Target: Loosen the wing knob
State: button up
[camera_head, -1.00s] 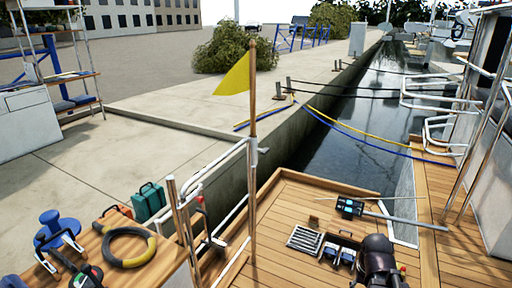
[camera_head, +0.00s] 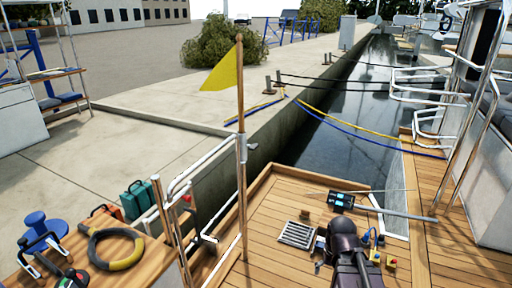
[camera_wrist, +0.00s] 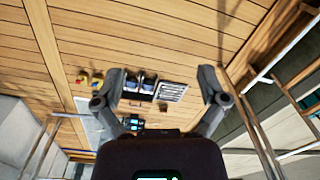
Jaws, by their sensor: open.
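I cannot pick out a wing knob for certain in either view. A wooden staff (camera_head: 240,90) with a yellow flag (camera_head: 222,72) stands upright at the white rail, with a small grey fitting (camera_head: 252,146) beside it. A small red piece (camera_head: 187,199) sits on the rail posts, too small to identify. My gripper (camera_wrist: 162,85) is open and empty in the wrist view, its two fingers wide apart above the wooden deck. In the head view my dark arm end hangs over the deck, right of the staff; its fingertips are hidden there.
On the deck (camera_head: 285,210) lie a grate (camera_head: 297,235), a blue-black device (camera_head: 341,200) by a grey pole (camera_head: 400,214), and small blocks (camera_head: 390,263). Water (camera_head: 350,110) lies beyond.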

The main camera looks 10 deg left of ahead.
jog(key=w+a+r+m+t+y, duration=0.1)
jog(key=w+a+r+m+y, duration=0.1)
jog(key=w+a+m+y, duration=0.5)
jog(key=m+t+y+p, duration=0.2)
jog(key=m+t+y, duration=0.3)
jog(key=m+y, duration=0.75)
send_near(257, 147)
notch_tip(257, 147, up, 3)
jog(key=s+d+m+h, duration=0.2)
jog(key=d+h, duration=0.1)
jog(key=shift+w+a+f, duration=0.15)
jog(key=shift+w+f, duration=0.05)
jog(key=shift+f, duration=0.05)
jog(key=shift+a, duration=0.1)
jog(key=x, duration=1.3)
jog(key=shift+w+a+r, duration=0.1)
jog(key=shift+a+r, duration=0.05)
jog(key=shift+a, duration=0.15)
jog(key=c, duration=1)
